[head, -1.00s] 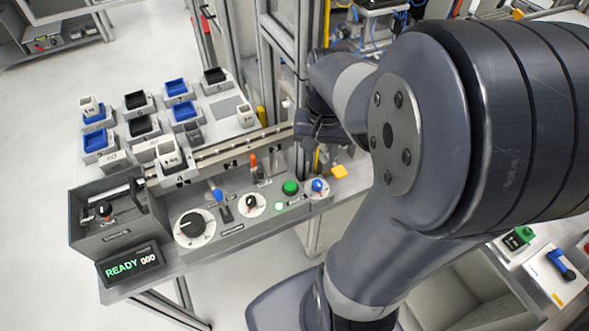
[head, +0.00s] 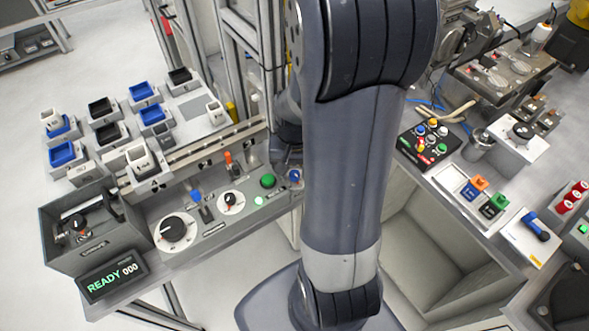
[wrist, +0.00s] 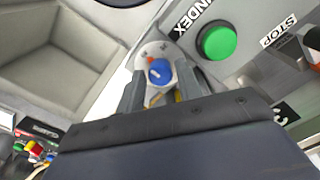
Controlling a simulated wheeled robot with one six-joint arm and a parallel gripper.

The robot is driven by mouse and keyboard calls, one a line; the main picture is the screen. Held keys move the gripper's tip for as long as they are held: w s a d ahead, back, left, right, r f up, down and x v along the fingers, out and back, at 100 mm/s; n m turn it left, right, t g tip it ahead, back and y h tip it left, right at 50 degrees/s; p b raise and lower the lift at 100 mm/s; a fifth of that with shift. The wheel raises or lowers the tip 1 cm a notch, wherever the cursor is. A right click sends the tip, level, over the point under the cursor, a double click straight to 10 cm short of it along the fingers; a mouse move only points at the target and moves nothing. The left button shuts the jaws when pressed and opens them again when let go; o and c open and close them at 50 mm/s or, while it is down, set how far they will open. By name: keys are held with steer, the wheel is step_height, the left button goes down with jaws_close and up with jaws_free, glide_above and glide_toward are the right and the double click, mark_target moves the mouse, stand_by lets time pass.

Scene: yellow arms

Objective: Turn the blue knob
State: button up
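The blue knob (head: 295,176) is at the right end of the grey control panel (head: 236,228), beside my arm. In the wrist view the blue knob (wrist: 159,73) sits on a pale round-ended plate with a small orange-red mark by its upper edge. My gripper (wrist: 160,84) is open, with one finger on each side of the knob in the picture. I cannot tell whether the fingers reach down around the knob or touch it. In the head view my arm hides most of the gripper.
A green button (wrist: 217,42) is right of the knob in the wrist view. A black dial (head: 174,230), a smaller dial (head: 230,202) and a blue-topped lever (head: 197,199) are farther left on the panel. The READY display (head: 112,274) stands at front left.

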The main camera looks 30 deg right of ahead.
steer(key=shift+f, duration=0.15)
steer(key=c, duration=0.7)
steer(key=shift+n, duration=0.4)
steer(key=n+b, duration=0.1)
steer(key=n, duration=0.4)
steer(key=shift+n, duration=0.3)
steer(key=n+b, duration=0.1)
steer(key=n, duration=0.4)
steer(key=shift+d+n, duration=0.1)
steer(key=shift+n, duration=0.2)
